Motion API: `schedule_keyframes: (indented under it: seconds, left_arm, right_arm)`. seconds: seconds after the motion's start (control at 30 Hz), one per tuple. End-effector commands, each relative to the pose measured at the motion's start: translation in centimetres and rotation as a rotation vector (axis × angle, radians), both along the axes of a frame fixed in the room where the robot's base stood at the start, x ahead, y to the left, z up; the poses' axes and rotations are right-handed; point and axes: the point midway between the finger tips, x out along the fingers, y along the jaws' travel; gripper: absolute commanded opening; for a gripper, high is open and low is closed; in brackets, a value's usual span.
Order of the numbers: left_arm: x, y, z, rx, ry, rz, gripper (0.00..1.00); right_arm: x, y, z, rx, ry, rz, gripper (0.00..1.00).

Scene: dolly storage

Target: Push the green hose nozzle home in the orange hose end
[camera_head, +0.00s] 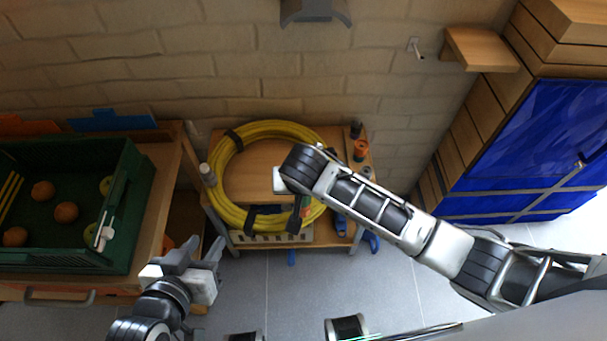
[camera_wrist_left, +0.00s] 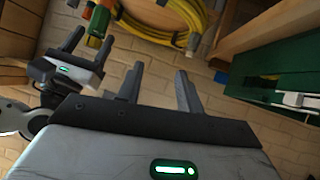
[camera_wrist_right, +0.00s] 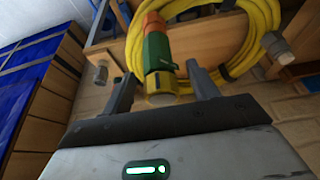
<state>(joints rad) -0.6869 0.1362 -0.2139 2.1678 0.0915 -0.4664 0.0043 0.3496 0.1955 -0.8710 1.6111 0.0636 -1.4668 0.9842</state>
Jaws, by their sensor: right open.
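How deep the nozzle sits in the hose end I cannot tell. The left wrist view also shows my right gripper (camera_wrist_left: 74,52) and the nozzle (camera_wrist_left: 99,21). In the head view my arm partly hides this area. My left gripper (camera_head: 205,248) is open and empty, left of and nearer than the hose.
A coiled yellow hose (camera_head: 222,160) rests at a wooden bench (camera_head: 330,232) against the brick wall. A green crate (camera_head: 128,215) with fruit stands on a table at the left. A blue-fronted cabinet (camera_head: 535,140) stands at the right. Grey floor lies in front.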

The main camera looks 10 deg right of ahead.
Motion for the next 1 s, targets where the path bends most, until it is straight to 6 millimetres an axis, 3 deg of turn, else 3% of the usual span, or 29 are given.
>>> schedule_keyframes:
  seconds: [0.3,0.5,0.7,1.0]
  left_arm:
    - [-0.3,0.3,0.7,0.03,0.016,-0.002,0.36]
    - [-0.3,0.4,0.8,0.045,0.023,-0.006,0.36]
    - [-0.4,0.5,0.6,0.054,0.029,-0.01,0.36]
    - [-0.4,0.5,0.6,0.057,0.028,-0.013,0.36]
  right_arm:
    - [-3.0,0.4,7.5,0.004,-0.001,0.001,0.59]
    - [-4.5,0.5,11.1,0.003,-0.001,0.0,0.59]
    - [-5.4,0.6,12.9,0.001,0.001,0.0,0.59]
    - [-5.5,0.6,13.2,0.0,0.001,0.0,0.59]
